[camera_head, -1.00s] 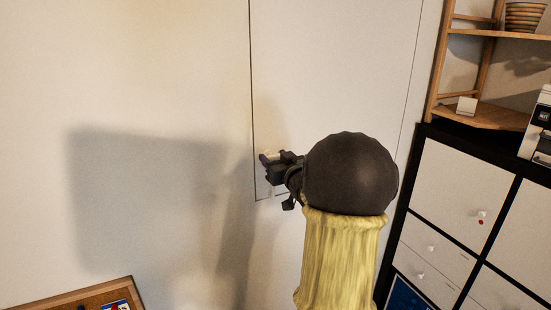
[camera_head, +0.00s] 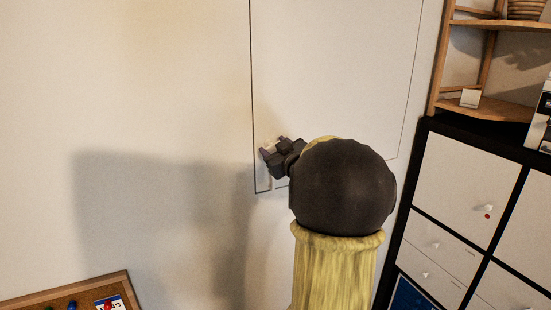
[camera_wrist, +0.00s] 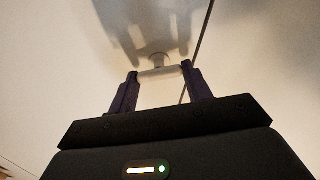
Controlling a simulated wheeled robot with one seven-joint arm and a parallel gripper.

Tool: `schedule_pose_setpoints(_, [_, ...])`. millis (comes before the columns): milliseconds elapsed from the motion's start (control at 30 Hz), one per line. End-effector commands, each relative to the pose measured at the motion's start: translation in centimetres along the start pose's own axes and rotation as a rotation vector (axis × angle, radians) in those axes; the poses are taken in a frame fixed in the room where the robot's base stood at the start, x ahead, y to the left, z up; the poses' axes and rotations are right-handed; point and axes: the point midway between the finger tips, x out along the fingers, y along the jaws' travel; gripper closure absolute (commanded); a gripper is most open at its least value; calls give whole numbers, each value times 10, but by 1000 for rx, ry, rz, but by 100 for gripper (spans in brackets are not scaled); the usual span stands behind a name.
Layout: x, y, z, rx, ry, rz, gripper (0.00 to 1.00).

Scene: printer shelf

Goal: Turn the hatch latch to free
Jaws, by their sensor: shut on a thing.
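The hatch (camera_head: 335,75) is a pale flat panel set in the wall, outlined by a thin dark seam. Its small white latch (camera_wrist: 158,72) shows in the wrist view as a short bar between my fingertips, with a round stem behind it at the panel. My gripper (camera_head: 275,147) is at the hatch's lower left corner, rolled at a slant, and shut on the latch. In the head view the latch (camera_head: 269,147) is mostly hidden by the fingers. In the wrist view my gripper (camera_wrist: 160,70) has one dark purple finger at each end of the bar.
A black-framed cabinet with white doors (camera_head: 455,180) stands at the right, with a wooden shelf (camera_head: 490,105) above it. A cork board (camera_head: 75,298) is at the lower left. The wall left of the hatch is bare.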

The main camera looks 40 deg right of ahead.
Motion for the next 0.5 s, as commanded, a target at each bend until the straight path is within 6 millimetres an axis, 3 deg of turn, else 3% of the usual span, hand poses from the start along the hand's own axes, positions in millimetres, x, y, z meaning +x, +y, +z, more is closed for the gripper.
schedule_pose_setpoints(500, [0, -4, 4, -493, 5, 1, 74])
